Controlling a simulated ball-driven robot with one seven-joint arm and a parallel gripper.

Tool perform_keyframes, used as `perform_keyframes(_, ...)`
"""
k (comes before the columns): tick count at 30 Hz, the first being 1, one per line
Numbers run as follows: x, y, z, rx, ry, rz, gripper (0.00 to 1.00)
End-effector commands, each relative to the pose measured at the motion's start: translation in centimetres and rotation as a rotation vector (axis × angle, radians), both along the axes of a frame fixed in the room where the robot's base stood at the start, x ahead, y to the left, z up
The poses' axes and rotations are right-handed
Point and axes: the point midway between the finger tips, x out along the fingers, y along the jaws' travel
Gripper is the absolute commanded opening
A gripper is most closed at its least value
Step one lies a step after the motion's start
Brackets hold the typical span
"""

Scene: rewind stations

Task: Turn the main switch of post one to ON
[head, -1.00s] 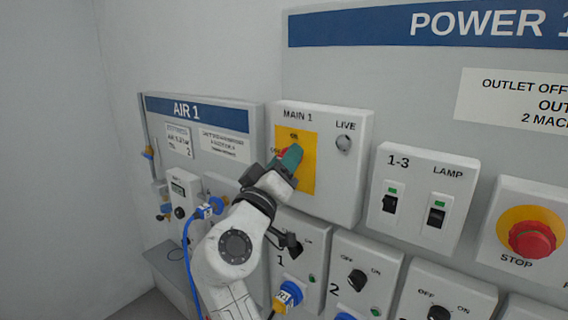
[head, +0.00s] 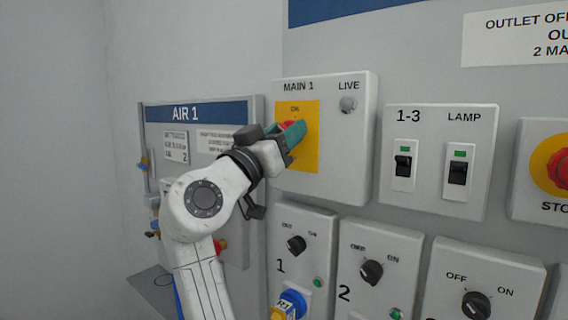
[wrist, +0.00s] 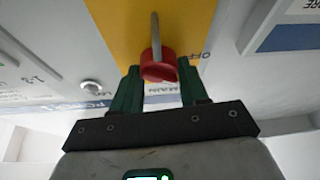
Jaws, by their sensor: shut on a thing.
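The MAIN 1 box (head: 335,165) hangs on the wall with a yellow plate (head: 308,155) on its front. The switch's red handle (head: 284,126) is mostly hidden behind my gripper (head: 293,133) in the head view. In the wrist view the red handle (wrist: 158,66) sits between the green fingers of my gripper (wrist: 159,78), which is shut on it. The picture there is upside down, with OFF printed beside the handle. Which position the handle points to is hard to tell. The LIVE lamp (head: 348,104) looks grey and unlit.
The AIR 1 panel (head: 195,112) is at left, behind my arm. The 1-3 and LAMP switch box (head: 436,190) and a red stop button (head: 562,168) are to the right. Small OFF/ON knob boxes (head: 375,240) stand below.

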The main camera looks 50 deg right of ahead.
Motion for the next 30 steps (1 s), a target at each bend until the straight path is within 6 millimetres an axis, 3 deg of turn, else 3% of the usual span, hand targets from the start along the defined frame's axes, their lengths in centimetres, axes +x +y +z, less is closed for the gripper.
perform_keyframes(1, 0.03, -0.01, -0.76, -0.001, -0.038, 0.000, 0.13)
perform_keyframes(21, 0.19, 0.02, -0.03, 0.019, -0.624, 0.000, 0.13)
perform_keyframes(30, 0.25, 0.04, 0.08, 0.027, -0.809, 0.001, 0.13)
